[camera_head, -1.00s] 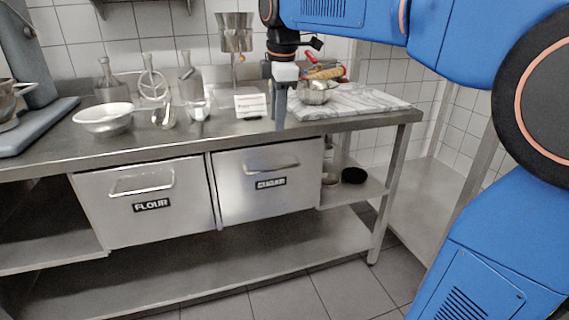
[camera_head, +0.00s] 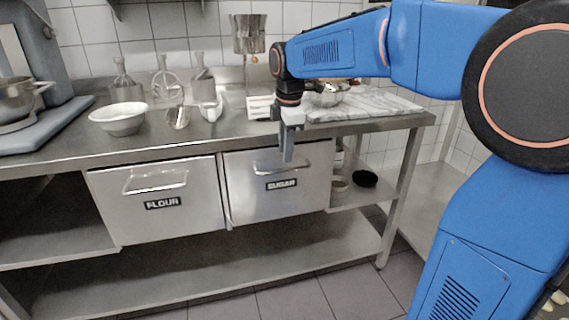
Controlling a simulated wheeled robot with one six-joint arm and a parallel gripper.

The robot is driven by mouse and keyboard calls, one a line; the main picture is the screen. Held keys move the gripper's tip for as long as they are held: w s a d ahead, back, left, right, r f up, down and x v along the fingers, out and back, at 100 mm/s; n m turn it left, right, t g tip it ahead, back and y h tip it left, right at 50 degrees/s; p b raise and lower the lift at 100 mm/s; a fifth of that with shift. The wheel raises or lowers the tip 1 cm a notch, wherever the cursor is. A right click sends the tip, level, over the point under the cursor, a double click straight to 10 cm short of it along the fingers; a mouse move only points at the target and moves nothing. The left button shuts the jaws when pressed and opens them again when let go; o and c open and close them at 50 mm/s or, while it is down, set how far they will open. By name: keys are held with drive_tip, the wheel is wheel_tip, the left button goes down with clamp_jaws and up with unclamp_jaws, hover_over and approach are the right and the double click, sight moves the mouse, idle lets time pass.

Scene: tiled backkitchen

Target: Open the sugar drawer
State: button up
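The sugar drawer (camera_head: 300,200) is a steel drawer front under the counter, with a black SUGAR label (camera_head: 282,184) and a bar handle (camera_head: 262,168) near its top. It looks closed. My gripper (camera_head: 287,158) points down in front of the drawer's upper part, overlapping the handle in the picture. I cannot tell whether it touches the handle. The fingers show edge-on as one narrow shape, so their opening cannot be told. Part of the handle is hidden behind the gripper.
The flour drawer (camera_head: 160,215) sits closed to the left. The steel counter (camera_head: 190,138) above holds a white bowl (camera_head: 119,118), several bottles, a card (camera_head: 259,106) and a marble board (camera_head: 375,103). A lower shelf (camera_head: 230,262) below is bare. A side shelf holds small bowls.

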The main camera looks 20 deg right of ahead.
sight(284, 170)
drive_tip(key=shift+w+f, duration=0.2)
drive_tip(key=shift+f, duration=0.7)
drive_tip(key=shift+w+f, duration=0.15)
drive_tip(key=shift+f, duration=0.8)
drive_tip(key=shift+w+f, duration=0.2)
drive_tip(key=shift+f, duration=0.7)
clamp_jaws()
